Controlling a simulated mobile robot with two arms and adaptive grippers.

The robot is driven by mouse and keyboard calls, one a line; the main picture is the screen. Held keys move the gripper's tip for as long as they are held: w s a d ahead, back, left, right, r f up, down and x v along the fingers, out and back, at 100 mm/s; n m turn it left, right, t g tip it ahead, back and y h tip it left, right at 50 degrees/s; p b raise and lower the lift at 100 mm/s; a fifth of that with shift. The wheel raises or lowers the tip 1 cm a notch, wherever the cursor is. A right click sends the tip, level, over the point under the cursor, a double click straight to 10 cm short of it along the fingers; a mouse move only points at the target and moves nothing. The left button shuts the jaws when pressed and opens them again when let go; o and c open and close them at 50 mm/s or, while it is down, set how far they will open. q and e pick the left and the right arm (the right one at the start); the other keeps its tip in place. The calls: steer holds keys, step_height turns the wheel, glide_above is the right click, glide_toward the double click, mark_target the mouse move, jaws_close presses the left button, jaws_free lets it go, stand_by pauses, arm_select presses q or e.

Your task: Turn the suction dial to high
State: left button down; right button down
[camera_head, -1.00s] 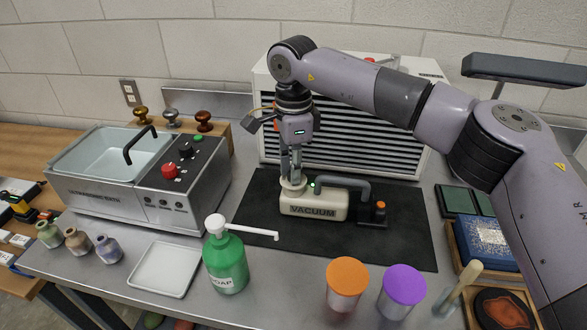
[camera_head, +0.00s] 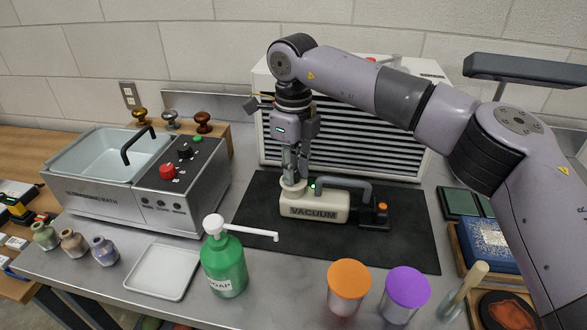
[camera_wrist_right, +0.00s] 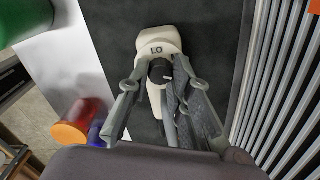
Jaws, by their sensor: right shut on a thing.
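The vacuum (camera_head: 314,206) is a cream body with a grey handle, lying on a dark mat (camera_head: 405,240). Its "LO" mark (camera_wrist_right: 157,50) shows in the right wrist view. Just below that mark is the dark suction dial (camera_wrist_right: 160,71) with a pale pointer line; its exact setting is hard to read. My right gripper (camera_head: 293,178) points down at the left end of the vacuum. In the right wrist view its fingers (camera_wrist_right: 161,84) are shut on the dial, one on each side. In the head view the dial is hidden by the fingers. My left gripper is out of view.
A green soap bottle (camera_head: 224,265) with a long spout stands in front of the mat. An orange-lidded jar (camera_head: 348,288) and a purple-lidded jar (camera_head: 404,294) stand at the front right. A white louvred unit (camera_head: 390,150) stands close behind. The ultrasonic bath (camera_head: 120,203) is at left.

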steer(key=shift+m, duration=0.4)
steer(key=c, duration=1.4)
jaws_free()
steer(key=shift+r, duration=0.1)
step_height(320, 180, up, 12)
steer(key=shift+f, duration=0.1)
